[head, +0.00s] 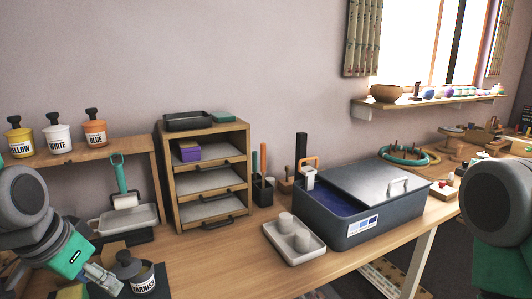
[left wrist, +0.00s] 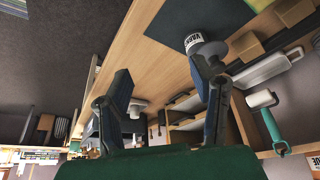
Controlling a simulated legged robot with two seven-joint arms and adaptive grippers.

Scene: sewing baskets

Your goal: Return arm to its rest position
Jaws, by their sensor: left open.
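My left arm comes in from the lower left of the head view. Its gripper (head: 103,278) is above the left end of the workbench, beside the varnish tin (head: 143,281). In the left wrist view the two fingers of the gripper (left wrist: 160,78) stand apart with nothing between them. The varnish tin (left wrist: 198,40) shows there beyond the right finger. I cannot tell whether finger and tin touch. Part of my right arm shows at the right edge of the head view, but its gripper is out of the picture.
A wooden shelf unit (head: 177,191) stands at the back. A grey tray (head: 125,218) with a roller lies left of it. A blue-grey bin (head: 350,235) with a partly open lid and a small tray (head: 294,243) stand right. Bare wood (head: 215,258) lies between.

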